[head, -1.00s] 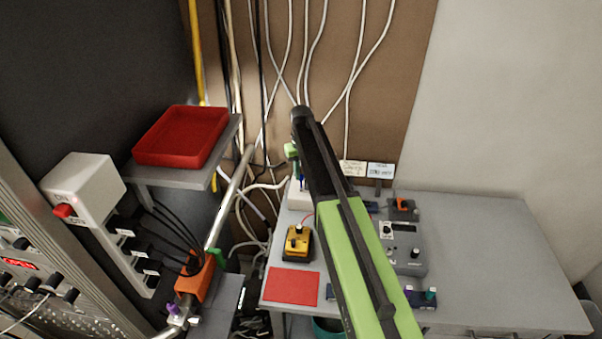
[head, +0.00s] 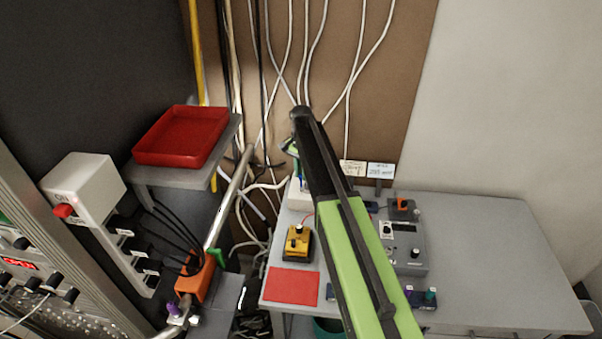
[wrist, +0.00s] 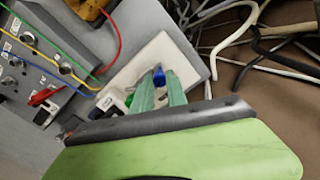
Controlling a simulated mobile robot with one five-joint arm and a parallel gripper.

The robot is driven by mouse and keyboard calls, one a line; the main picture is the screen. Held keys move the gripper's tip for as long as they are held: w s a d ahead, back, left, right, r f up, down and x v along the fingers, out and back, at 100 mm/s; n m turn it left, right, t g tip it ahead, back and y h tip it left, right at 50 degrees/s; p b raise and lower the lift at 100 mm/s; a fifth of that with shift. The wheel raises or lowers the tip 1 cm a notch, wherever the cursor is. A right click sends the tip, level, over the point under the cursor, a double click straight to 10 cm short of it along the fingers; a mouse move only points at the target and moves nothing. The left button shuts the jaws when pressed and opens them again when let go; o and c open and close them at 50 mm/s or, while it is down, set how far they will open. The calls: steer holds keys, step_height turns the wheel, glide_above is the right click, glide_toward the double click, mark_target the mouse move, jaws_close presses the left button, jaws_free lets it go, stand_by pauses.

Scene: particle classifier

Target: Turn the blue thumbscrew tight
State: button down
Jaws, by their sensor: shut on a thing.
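The blue thumbscrew (wrist: 158,76) shows in the wrist view between the tips of my gripper's pale green fingers. My gripper (wrist: 159,83) is shut on it. The thumbscrew sits over a white block (wrist: 166,58), which also shows in the head view (head: 299,199) at the table's back left corner. In the head view my arm reaches over the table, and its end (head: 291,148) is above that block. The fingers hide part of the thumbscrew, and its thread cannot be seen.
A green knob (wrist: 129,100) is close beside the fingers. A yellow device (head: 298,243), a red mat (head: 293,286) and a grey meter box (head: 405,247) are on the table (head: 485,255). White cables hang behind. The table's right side is clear.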

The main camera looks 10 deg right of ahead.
steer(key=m, duration=0.4)
steer(key=shift+m, duration=0.4)
steer(key=m, duration=0.9)
steer(key=shift+m, duration=0.4)
steer(key=m, duration=0.4)
steer(key=shift+m, duration=0.4)
steer(key=c, duration=1.3)
jaws_free()
